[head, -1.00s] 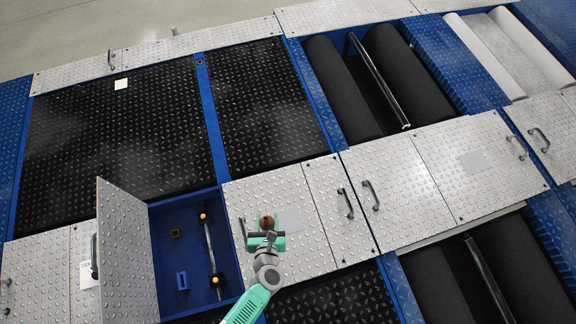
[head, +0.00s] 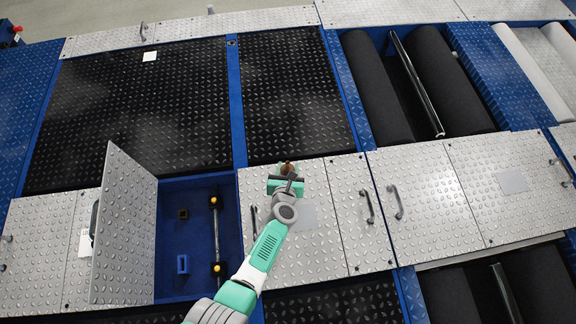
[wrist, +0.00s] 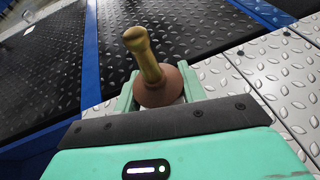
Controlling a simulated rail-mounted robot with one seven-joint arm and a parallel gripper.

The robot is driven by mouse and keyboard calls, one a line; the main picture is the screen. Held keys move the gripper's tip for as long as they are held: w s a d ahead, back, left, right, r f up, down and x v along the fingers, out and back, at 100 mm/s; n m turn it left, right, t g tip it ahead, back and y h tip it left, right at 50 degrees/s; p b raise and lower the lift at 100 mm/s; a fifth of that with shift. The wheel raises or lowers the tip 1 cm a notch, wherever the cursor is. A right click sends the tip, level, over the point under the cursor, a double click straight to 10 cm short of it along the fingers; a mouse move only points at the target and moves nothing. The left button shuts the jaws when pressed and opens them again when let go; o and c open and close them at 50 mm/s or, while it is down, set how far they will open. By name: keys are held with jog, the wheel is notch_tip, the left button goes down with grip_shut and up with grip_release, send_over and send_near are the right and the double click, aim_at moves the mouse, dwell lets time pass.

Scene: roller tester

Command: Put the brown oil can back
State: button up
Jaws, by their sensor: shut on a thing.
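The brown oil can (wrist: 160,88) has a squat brown body and a tan-yellow spout with a rounded tip. My gripper (wrist: 158,98) is shut on its body, with one green finger on each side. In the head view the can (head: 287,168) is a small brown shape at the end of my gripper (head: 286,181), over the silver plates right of the open bin. The open blue bin (head: 200,190) has its silver lid (head: 125,230) standing up on its left. Inside are a small brown square holder (head: 183,214) and a blue holder (head: 182,264).
A dark rod with yellow collars (head: 216,235) runs along the bin's right side. Handles (head: 396,202) stick up from closed silver covers. Black tread plates (head: 145,115) lie behind, and dark rollers (head: 440,75) sit in an open pit at the right.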

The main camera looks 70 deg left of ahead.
notch_tip(320, 180, down, 2)
jog(key=shift+b, duration=0.35)
jog(key=shift+r+p, duration=0.25)
jog(key=shift+p, duration=0.05)
jog(key=o, duration=1.2)
jog(key=shift+f, duration=0.15)
jog(key=shift+c, duration=0.2)
jog(key=shift+r, duration=0.2)
jog(key=p+v, duration=0.7)
jog(key=v, duration=0.5)
jog(key=shift+p, duration=0.3)
